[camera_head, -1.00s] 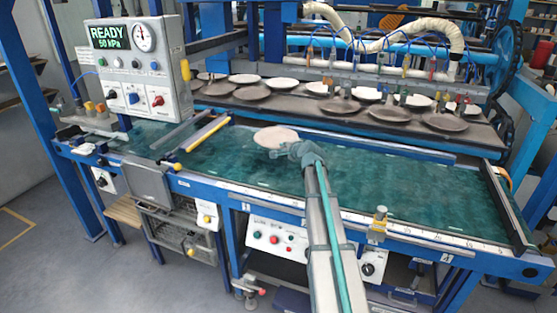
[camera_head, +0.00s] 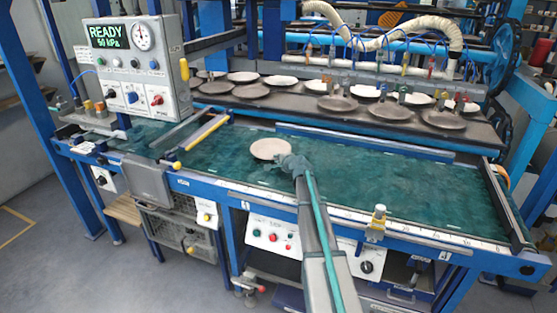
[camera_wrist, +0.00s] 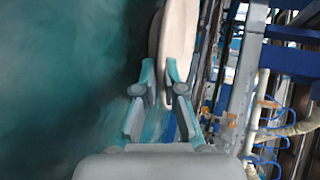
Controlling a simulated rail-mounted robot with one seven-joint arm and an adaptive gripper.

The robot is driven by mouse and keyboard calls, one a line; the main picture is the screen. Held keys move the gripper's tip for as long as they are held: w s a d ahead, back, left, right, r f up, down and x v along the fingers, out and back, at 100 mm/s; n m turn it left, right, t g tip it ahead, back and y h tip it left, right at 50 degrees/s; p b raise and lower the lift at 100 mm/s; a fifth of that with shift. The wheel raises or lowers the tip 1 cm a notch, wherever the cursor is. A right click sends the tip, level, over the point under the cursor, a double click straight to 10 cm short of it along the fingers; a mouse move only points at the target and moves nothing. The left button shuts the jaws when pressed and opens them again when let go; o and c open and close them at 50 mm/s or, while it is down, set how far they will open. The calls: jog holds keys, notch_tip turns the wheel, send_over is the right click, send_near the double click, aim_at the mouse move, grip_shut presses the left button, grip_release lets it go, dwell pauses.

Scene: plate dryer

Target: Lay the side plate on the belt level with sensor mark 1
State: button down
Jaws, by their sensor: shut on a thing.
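The side plate (camera_head: 269,149) is a pale pinkish disc. My gripper (camera_head: 286,160) is shut on its right edge and holds it over the left-middle of the green belt (camera_head: 380,185). Whether the plate touches the belt is hard to tell. In the wrist view the plate (camera_wrist: 178,45) shows nearly edge-on between my fingertips (camera_wrist: 163,85), with the blurred green belt on the left. A small label that looks like a 1 (camera_head: 247,206) is on the blue front rail, nearer the front than the plate.
A yellow-tipped bar (camera_head: 205,132) crosses the belt left of the plate. Several plates lie on the dark rear shelf (camera_head: 300,97). The belt's right half is clear.

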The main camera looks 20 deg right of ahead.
jog(key=shift+f, duration=0.1)
jog(key=c, duration=1.3)
grip_release()
jog(key=shift+o, duration=0.2)
jog(key=shift+s+r, duration=0.15)
jog(key=shift+r, duration=0.1)
jog(key=b+v, duration=0.1)
jog(key=v, duration=1)
jog(key=shift+s+r, duration=0.1)
jog(key=shift+s, duration=0.3)
